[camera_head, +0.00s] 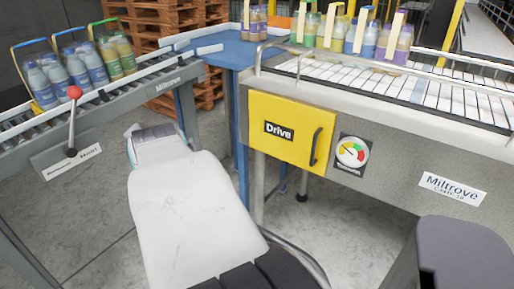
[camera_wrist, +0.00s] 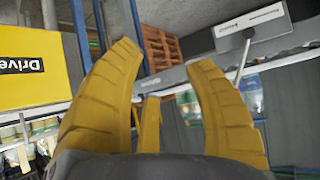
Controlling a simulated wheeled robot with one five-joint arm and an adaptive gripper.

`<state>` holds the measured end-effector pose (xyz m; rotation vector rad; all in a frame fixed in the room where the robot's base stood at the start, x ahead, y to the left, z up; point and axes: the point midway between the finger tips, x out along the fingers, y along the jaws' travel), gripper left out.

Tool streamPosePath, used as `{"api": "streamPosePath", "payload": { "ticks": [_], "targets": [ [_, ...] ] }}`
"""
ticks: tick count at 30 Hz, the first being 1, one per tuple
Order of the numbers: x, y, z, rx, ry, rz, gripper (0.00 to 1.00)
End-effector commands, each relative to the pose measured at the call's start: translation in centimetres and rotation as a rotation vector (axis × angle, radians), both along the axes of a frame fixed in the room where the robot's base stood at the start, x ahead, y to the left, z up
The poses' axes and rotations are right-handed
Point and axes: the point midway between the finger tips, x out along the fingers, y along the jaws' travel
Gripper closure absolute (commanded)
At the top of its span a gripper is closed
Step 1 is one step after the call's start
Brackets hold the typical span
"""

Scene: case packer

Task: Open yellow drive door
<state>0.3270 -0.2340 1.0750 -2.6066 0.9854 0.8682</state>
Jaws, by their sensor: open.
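The yellow drive door (camera_head: 290,128) is on the front of the grey conveyor machine, right of centre in the head view. It carries a black "Drive" label (camera_head: 279,131) and a dark vertical handle (camera_head: 316,146) near its right edge. The door looks closed. In the wrist view the door (camera_wrist: 35,75) shows upside down at the left, its handle out of sight. My gripper (camera_wrist: 165,65) has yellow fingers spread apart, with nothing between them. It is apart from the door. In the head view my white arm hides the gripper's fingers.
A round gauge (camera_head: 351,152) sits right of the door. A roller conveyor (camera_head: 110,95) with bottle packs and a red-knobbed lever (camera_head: 74,110) stands at the left. A metal rail (camera_head: 380,60) runs above the door. Wooden pallets (camera_head: 165,40) are behind. Floor is clear before the door.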

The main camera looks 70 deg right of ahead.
Motion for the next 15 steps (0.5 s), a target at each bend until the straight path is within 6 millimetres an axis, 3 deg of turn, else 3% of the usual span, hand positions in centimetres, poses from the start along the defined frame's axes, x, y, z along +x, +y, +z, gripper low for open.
{"api": "streamPosePath", "payload": {
  "ticks": [1, 8, 15],
  "targets": [
    [-0.6, -2.4, -2.3, -0.023, -0.025, -0.061, 0.53],
    [-4.7, -11.8, -5.1, -0.154, -0.130, -0.290, 0.53],
    [-12.3, -20.2, -7.9, -0.316, -0.210, -0.525, 0.53]
  ]
}}
